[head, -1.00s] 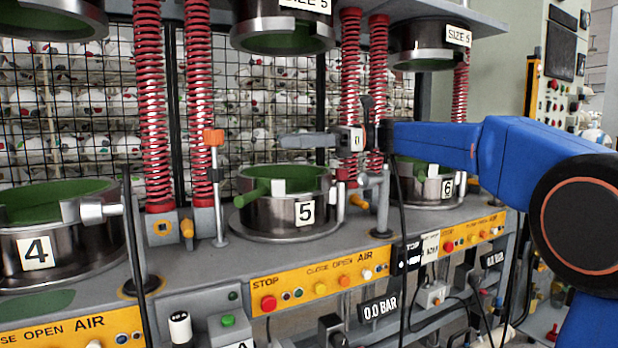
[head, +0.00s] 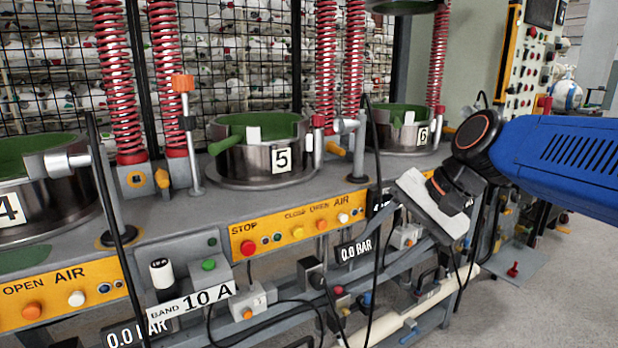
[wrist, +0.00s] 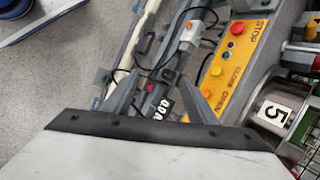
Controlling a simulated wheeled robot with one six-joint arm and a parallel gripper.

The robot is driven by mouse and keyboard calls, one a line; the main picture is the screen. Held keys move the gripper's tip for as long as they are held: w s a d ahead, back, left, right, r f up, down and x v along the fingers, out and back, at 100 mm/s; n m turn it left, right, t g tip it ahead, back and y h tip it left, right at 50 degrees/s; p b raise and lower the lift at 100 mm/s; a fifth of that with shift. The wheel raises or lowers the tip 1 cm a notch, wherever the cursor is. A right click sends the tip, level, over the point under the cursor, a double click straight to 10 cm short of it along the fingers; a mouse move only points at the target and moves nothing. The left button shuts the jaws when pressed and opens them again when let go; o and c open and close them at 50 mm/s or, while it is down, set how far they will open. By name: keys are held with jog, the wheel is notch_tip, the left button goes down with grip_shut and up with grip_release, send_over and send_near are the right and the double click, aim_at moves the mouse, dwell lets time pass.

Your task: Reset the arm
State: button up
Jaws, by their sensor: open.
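My blue arm (head: 565,160) comes in from the right in the head view and bends down at its black wrist joint. My gripper (head: 408,228) hangs in front of the press bench near its right end, pointing down and left. In the wrist view my gripper (wrist: 165,90) shows two grey fingers spread apart with nothing between them. A pale plate of the gripper body covers the lower part of that view.
Mould 5 (head: 252,160) and mould 6 (head: 395,135) stand on the bench, with mould 4 (head: 40,190) at the left. Yellow button panels (head: 295,232), hoses and a pale pipe (head: 400,318) line the front. Open floor (head: 540,300) lies at right.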

jog(key=s+d+f+n+t+h, duration=0.2)
jog(key=s+d+f+n+h, duration=0.4)
jog(key=s+d+f, duration=0.6)
jog(key=d+f+n, duration=0.1)
jog(key=d+f, duration=0.2)
jog(key=shift+s+f, duration=0.25)
jog(key=shift+s, duration=0.1)
dwell(2.1)
